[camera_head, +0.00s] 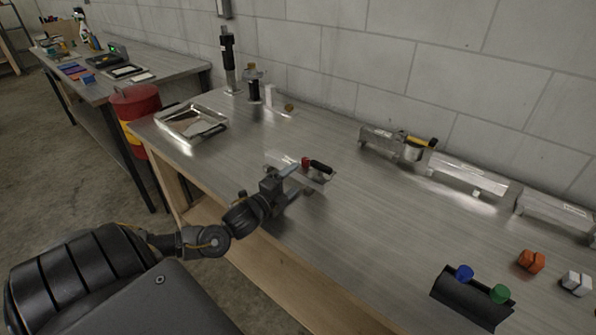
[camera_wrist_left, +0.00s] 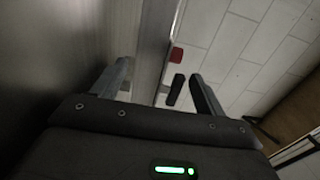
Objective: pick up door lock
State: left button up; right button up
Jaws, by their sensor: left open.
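The door lock (camera_head: 318,168) appears to be the small piece with a black handle and a red part, lying on the metal workbench (camera_head: 350,215) near its middle. It also shows in the left wrist view, with its black handle (camera_wrist_left: 176,89) and red part (camera_wrist_left: 177,55) between and beyond the fingers. My left gripper (camera_head: 299,182) is open and empty, just short of the door lock on the near side. I cannot tell from these views whether a finger touches it. My right gripper is not in view.
A metal tray (camera_head: 165,123) lies at the bench's left end. Metal housings (camera_head: 470,180) line the wall. A dark holder (camera_head: 470,300) with blue and green knobs, an orange block (camera_head: 531,261) and a white block (camera_head: 576,283) are at the right.

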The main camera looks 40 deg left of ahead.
aim_at(307, 167)
pick_arm(q)
jog(key=shift+w, duration=0.45)
jog(key=shift+w+d, duration=0.1)
jog(key=shift+w, duration=0.15)
jog(key=shift+w+f, duration=0.1)
jog(key=shift+w, duration=0.35)
jog(key=w+p, duration=0.1)
jog(key=w, duration=0.4)
jog(key=shift+w, duration=0.2)
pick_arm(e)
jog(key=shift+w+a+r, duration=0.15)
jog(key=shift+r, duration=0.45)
pick_arm(q)
jog(key=shift+s, duration=0.1)
jog(key=shift+c, duration=0.2)
jog(key=c, duration=1.2)
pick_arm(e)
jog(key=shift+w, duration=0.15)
pick_arm(q)
jog(key=shift+c, duration=0.2)
